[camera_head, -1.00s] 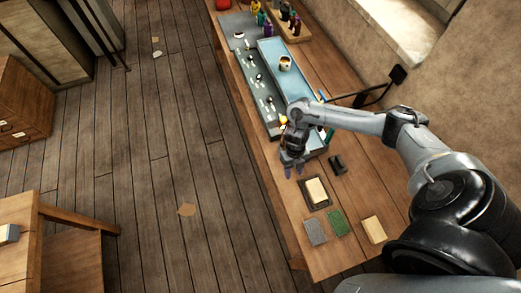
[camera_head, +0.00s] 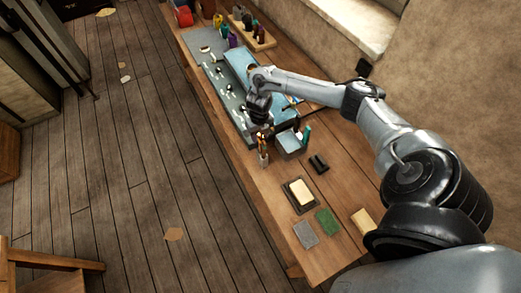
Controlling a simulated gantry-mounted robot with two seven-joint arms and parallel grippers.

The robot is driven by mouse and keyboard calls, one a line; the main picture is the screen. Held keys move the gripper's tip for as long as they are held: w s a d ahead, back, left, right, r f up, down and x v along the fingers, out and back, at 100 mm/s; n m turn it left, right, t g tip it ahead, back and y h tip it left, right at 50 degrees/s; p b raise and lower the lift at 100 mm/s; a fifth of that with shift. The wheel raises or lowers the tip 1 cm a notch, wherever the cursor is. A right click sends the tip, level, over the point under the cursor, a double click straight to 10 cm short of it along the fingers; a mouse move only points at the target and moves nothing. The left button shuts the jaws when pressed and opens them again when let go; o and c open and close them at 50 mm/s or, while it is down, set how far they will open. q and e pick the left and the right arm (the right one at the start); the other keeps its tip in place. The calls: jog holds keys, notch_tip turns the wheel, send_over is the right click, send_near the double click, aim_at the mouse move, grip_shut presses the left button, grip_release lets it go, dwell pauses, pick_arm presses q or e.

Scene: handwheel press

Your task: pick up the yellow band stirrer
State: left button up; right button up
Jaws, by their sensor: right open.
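Several slim upright sticks with orange-yellow parts stand in a small light holder (camera_head: 263,157) on the bench. They are too small to tell which one has a yellow band. My right gripper (camera_head: 260,126) is open, just above and behind this holder, over the near end of the dark tool mat (camera_head: 225,82). Its fingertips are small and partly lost against the mat and sticks. Several spoon-like stirrers lie on the mat; their bands cannot be read. My left gripper is out of view.
A blue tray (camera_head: 238,63) lies beside the mat, partly behind my right arm. A small blue-grey box (camera_head: 291,143), a black block (camera_head: 319,163), a soap dish (camera_head: 299,195), a green pad (camera_head: 328,222) and a grey pad (camera_head: 306,235) are nearer. Colored bottles stand at the back.

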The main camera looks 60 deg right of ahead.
aim_at(261, 142)
jog(key=shift+s+d+f+p, duration=0.1)
jog(key=shift+f+p, duration=0.2)
jog(key=shift+f, duration=1.1)
jog(key=shift+d+f+p, duration=0.1)
jog(key=shift+f+p, duration=0.2)
jog(key=shift+f, duration=1.05)
grip_shut()
